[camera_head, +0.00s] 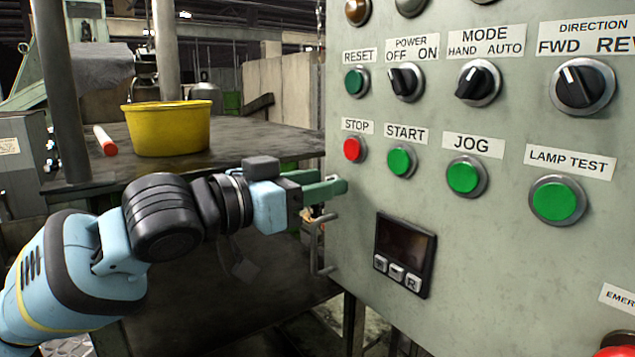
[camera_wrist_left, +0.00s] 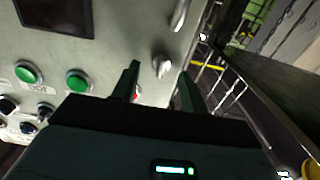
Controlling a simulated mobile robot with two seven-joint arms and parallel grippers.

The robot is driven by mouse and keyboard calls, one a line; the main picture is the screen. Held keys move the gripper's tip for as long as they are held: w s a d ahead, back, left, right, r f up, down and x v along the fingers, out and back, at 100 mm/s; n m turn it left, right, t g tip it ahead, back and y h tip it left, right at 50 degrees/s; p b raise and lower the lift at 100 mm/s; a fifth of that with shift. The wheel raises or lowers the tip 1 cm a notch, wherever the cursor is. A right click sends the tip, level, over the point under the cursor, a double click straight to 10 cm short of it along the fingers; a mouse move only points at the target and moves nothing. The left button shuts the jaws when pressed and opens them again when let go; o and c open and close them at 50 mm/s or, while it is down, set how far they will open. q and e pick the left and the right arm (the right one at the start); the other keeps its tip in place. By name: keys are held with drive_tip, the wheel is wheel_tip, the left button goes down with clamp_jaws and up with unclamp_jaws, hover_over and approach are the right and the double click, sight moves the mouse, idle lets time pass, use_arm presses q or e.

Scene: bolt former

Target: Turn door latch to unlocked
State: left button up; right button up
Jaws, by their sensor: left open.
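The grey control cabinet door (camera_head: 440,230) fills the right of the head view. A small silver latch knob (camera_wrist_left: 161,66) sits on the door near its edge in the left wrist view. My left gripper (camera_head: 334,187) reaches the door's left edge with green fingers. In the left wrist view my left gripper (camera_wrist_left: 160,72) is open, with one finger on each side of the latch knob. I cannot tell whether the fingers touch it. My right gripper is not in view.
A metal door handle (camera_head: 316,245) is just below my left gripper; it also shows in the left wrist view (camera_wrist_left: 180,15). The red STOP button (camera_head: 352,149) is close above. A yellow tub (camera_head: 167,128) stands on the dark table (camera_head: 240,138) at left.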

use_arm(q)
drive_tip(key=shift+w+d, duration=0.15)
drive_tip(key=shift+d, duration=0.05)
clamp_jaws()
